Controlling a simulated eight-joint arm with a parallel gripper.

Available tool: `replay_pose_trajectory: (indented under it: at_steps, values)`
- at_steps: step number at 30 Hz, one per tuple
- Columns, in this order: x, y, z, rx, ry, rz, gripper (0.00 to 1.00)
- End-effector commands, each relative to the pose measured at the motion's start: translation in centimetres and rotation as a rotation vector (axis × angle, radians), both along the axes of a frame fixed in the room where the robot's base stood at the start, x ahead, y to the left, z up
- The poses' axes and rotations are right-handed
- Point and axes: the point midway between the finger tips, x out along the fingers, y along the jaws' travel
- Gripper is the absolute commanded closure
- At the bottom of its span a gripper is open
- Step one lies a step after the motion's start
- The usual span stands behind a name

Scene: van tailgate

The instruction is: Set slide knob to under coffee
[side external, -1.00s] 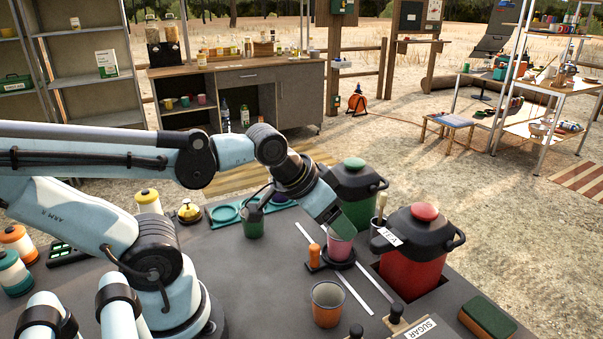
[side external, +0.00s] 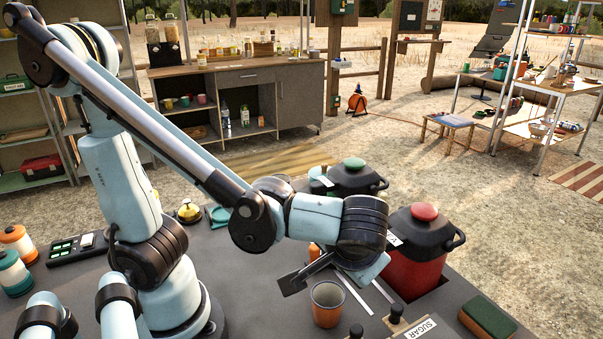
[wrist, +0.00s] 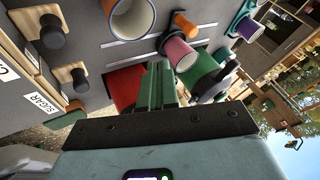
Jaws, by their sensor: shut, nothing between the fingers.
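The orange slide knob (wrist: 185,24) stands on a dark carriage beside a pink cup (wrist: 179,52), on two pale rails (wrist: 117,66). In the side view only part of the orange knob (side external: 314,251) shows; my arm hides the pink cup. A green urn (side external: 354,178) and a red urn (side external: 412,262) stand behind the rails. A partly covered tag on the red urn seems to read TEA; I see no coffee label. My gripper (wrist: 158,72) is shut and empty, apart from the knob, with the red urn behind its fingers.
A tan cup (side external: 327,303) stands in front of the rails. Black knobs (wrist: 51,30) rise by the SUGAR label (wrist: 42,103). A green sponge-like block (side external: 487,321) lies at the counter's right edge.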

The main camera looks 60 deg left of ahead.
Motion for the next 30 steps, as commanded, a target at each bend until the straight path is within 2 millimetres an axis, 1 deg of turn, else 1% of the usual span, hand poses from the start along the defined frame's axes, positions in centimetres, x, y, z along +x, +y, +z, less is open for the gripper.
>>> replay_pose_trajectory:
  at_steps: [23, 24, 27, 30]
  values:
    - [2.8, 5.0, -7.7, -0.003, 0.001, 0.001, 1.00]
    - [2.6, 5.9, -7.6, -0.002, 0.000, 0.004, 1.00]
    - [2.3, 7.2, -7.7, -0.002, 0.001, 0.002, 1.00]
    - [2.2, 8.1, -7.7, -0.003, 0.001, 0.001, 1.00]
